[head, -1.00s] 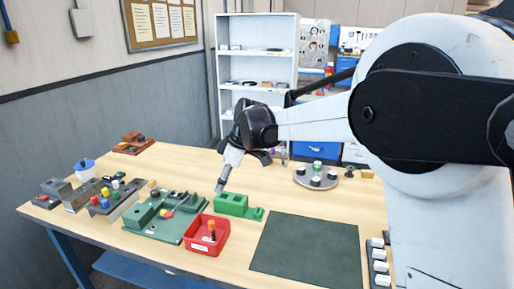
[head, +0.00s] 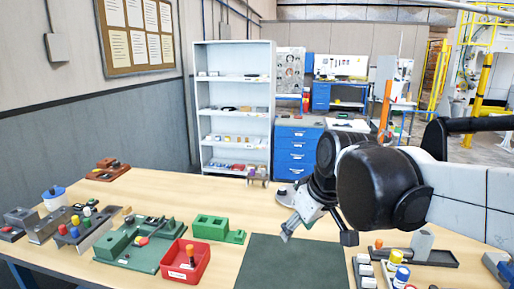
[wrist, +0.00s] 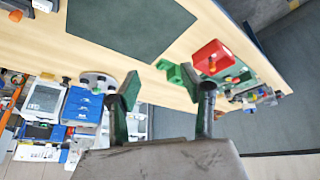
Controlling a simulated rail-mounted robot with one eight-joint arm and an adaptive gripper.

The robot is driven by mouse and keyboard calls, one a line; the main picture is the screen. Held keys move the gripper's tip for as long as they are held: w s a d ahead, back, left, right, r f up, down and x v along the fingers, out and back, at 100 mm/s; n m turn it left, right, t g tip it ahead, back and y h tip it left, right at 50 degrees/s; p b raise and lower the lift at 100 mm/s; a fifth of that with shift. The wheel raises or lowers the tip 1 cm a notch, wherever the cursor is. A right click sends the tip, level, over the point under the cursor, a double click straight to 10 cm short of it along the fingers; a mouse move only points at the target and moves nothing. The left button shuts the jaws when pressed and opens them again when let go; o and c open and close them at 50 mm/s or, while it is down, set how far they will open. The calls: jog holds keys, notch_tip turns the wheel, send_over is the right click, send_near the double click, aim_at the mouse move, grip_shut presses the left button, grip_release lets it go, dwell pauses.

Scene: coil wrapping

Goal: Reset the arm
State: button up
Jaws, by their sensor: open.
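My gripper (head: 318,230) is open and empty above the wooden table (head: 260,203), near the far edge of the dark green mat (head: 290,264). In the wrist view its two fingers (wrist: 166,96) stand apart with nothing between them. The mat also shows in the wrist view (wrist: 118,28). The arm covers part of the table's far right.
Left of the mat are a green block (head: 210,228), a red bin (head: 184,262) holding a small part, and a green fixture board (head: 130,257). Several coloured pegs and holders crowd the left. White blocks (head: 364,268) line the mat's right side. The mat is clear.

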jog(key=s+d+f+m+t+h+b, duration=0.1)
jog(key=s+d+f+m, duration=0.2)
jog(key=s, duration=0.4)
jog(key=s+d+f+m+t+h+b, duration=0.1)
jog(key=s+d+f+m, duration=0.2)
jog(key=s+d+f, duration=0.2)
jog(key=s+d, duration=0.2)
jog(key=shift+d+f+m+t, duration=0.3)
jog(key=shift+d+f+m, duration=0.05)
jog(key=shift+d+m, duration=0.05)
dwell(1.3)
